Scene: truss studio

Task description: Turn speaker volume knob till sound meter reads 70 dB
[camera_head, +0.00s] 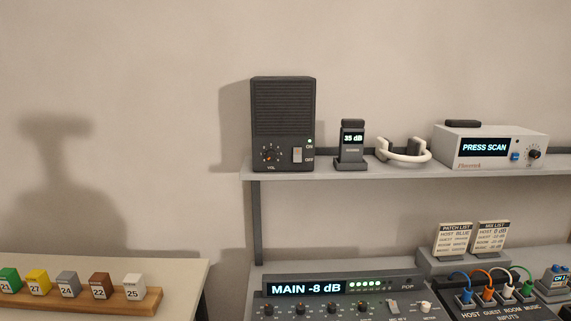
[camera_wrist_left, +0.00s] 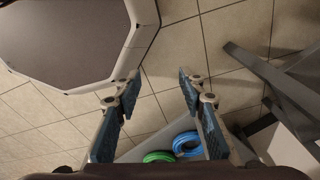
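A dark speaker (camera_head: 283,120) stands upright at the left end of the upper shelf. Its round volume knob (camera_head: 270,155), marked VOL, is at the lower left of its front, with an orange mark on it. An ON/OFF switch (camera_head: 297,155) sits beside the knob, with a small green light above. A sound meter (camera_head: 351,145) stands just right of the speaker and reads 35 dB. My left gripper (camera_wrist_left: 156,77) is open and empty in the left wrist view, over a tiled floor, away from the speaker. My right gripper is in neither view.
White headphones (camera_head: 405,151) and a white PRESS SCAN box (camera_head: 490,147) share the shelf (camera_head: 400,171). Below stand a MAIN -8 dB mixer (camera_head: 340,289) and patch inputs. A table at lower left bears numbered blocks (camera_head: 68,284). Green and blue cable coils (camera_wrist_left: 187,143) show in the wrist view.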

